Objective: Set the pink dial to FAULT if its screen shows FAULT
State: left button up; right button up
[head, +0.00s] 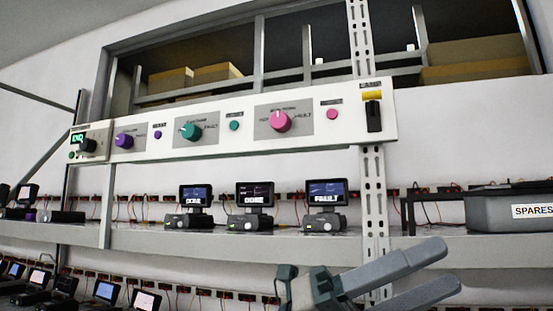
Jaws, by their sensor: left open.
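The pink dial (280,122) is a round knob on a grey plate at the right part of the white panel. The label at its right seems to read FAULT; the left label is too small to read surely, and I cannot tell which way the dial points. Below it, the right screen (327,192) on the shelf reads FAULT. The left screen (196,195) and middle screen (255,194) seem to read DONE. My left gripper (451,265) is open and empty at the lower right, below the shelf, apart from the dial. My right gripper is out of view.
The white panel (230,149) also carries a teal dial (191,131), a purple dial (124,141), a pink button (332,114) and a black switch (374,117). A perforated post (372,200) stands right of the screens. A grey SPARES bin (488,211) sits at right.

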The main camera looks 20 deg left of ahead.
pick_arm(q)
jog(key=w+a+r+n+t+y, duration=0.1)
jog(key=w+a+r+t+y, duration=0.2)
jog(key=r+t+y, duration=0.3)
jog(key=w+a+r+n+t+y, duration=0.1)
jog(key=w+a+r+t+y, duration=0.15)
jog(key=r+t+y, duration=0.3)
jog(key=s+a+r+n+t+y, duration=0.3)
jog(key=a+r+n+y, duration=0.2)
jog(key=a+r, duration=0.3)
jog(key=s+a+r+n+t+y, duration=0.3)
jog(key=a+r+n+t+y, duration=0.1)
jog(key=a+r+y, duration=0.3)
jog(key=a+r, duration=0.1)
jog(key=a, duration=0.1)
jog(key=shift+s+a+n, duration=0.2)
jog(key=shift+a+n, duration=0.1)
jog(key=shift+n, duration=0.1)
jog(key=shift+w+h, duration=0.1)
jog(key=shift+h, duration=0.15)
